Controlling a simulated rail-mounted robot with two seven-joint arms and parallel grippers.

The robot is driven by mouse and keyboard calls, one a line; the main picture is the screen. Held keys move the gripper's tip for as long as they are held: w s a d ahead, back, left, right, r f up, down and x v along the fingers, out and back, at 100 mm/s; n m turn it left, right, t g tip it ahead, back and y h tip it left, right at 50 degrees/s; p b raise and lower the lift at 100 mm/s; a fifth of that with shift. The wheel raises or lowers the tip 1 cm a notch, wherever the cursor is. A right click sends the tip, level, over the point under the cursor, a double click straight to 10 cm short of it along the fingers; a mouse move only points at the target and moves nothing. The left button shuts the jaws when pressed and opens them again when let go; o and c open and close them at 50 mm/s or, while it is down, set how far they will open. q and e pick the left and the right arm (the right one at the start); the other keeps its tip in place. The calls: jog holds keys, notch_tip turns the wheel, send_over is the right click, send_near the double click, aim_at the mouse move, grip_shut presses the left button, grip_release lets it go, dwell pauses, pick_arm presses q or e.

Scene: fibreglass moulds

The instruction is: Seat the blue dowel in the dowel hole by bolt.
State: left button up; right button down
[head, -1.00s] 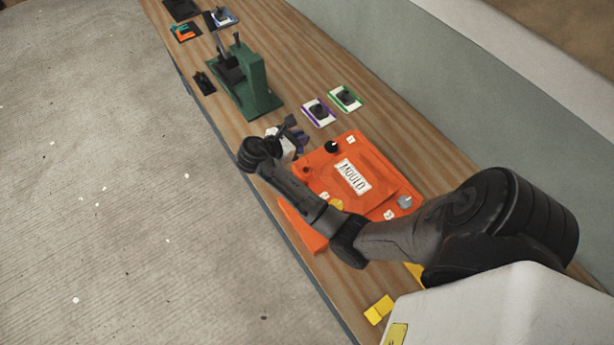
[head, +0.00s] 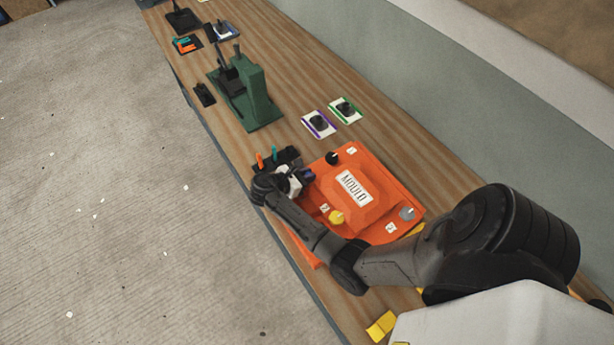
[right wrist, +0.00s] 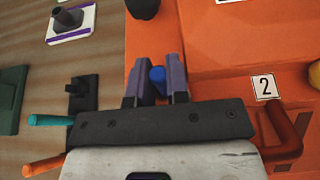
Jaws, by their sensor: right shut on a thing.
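My right gripper (head: 305,176) is shut on the blue dowel, at the left edge of the orange mould (head: 383,185). In the right wrist view the blue dowel (right wrist: 157,78) sits between the two purple-grey fingers (right wrist: 159,88), its end showing, with the mould's orange surface behind it. The mould carries a black knob (head: 333,158), a yellow knob (head: 337,217) and a grey knob (head: 407,214), with numbered labels. I cannot make out the dowel hole; the gripper and arm cover part of the mould's near left side. My left gripper is not in view.
A black rack (head: 289,155) with an orange dowel (head: 260,160) and a teal dowel (head: 275,152) stands close to the gripper. A dark red bent handle (right wrist: 284,130) is right of it. A green press (head: 250,95) and two small trays stand farther back.

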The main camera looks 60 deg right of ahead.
jog(key=shift+f, duration=0.2)
jog(key=c, duration=1.4)
grip_release()
jog(key=v, duration=1.2)
